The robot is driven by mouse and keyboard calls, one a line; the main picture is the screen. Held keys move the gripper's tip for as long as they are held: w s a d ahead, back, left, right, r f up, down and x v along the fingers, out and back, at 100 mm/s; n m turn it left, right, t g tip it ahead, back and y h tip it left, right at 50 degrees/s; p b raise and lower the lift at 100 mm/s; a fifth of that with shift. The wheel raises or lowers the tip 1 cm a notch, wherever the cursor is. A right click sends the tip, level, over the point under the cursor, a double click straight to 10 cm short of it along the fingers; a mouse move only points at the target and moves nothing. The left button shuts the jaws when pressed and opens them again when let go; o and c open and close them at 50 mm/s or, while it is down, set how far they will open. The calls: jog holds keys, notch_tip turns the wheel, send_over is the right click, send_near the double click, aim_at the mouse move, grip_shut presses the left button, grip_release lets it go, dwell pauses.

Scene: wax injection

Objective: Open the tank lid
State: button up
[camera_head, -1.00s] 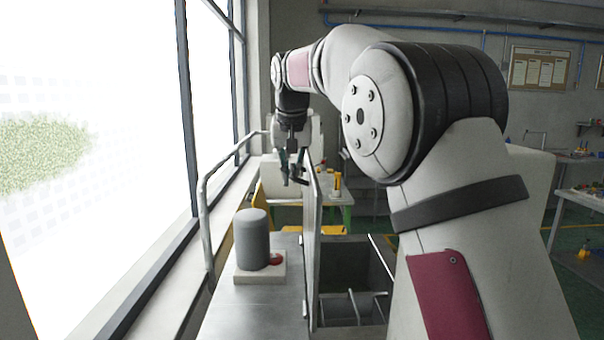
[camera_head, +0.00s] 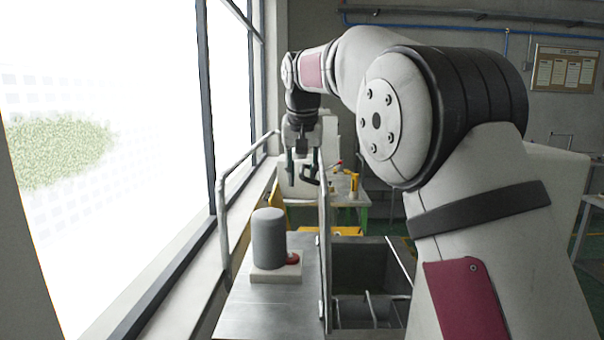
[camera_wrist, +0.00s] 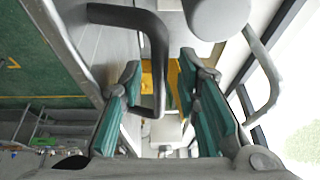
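The tank lid (camera_head: 324,245) stands upright, seen nearly edge-on in the head view, along the left side of the open tank (camera_head: 365,268). Its dark curved handle (camera_head: 311,174) sticks out to the left near the lid's top. My gripper (camera_head: 303,180) is at the handle, its two fingers spread apart. In the wrist view my gripper (camera_wrist: 160,105) shows teal finger pads with a wide gap. The handle (camera_wrist: 155,50) reaches into this gap, nearer the left finger, and does not look clamped. Whether a finger touches it I cannot tell.
A grey cylinder on a pale base with a red button (camera_head: 269,240) stands on the metal top left of the lid. A railing (camera_head: 222,215) and window run along the left. A table with small items (camera_head: 350,195) stands behind. Thin rods show inside the tank.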

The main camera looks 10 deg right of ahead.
jog(key=v, duration=1.2)
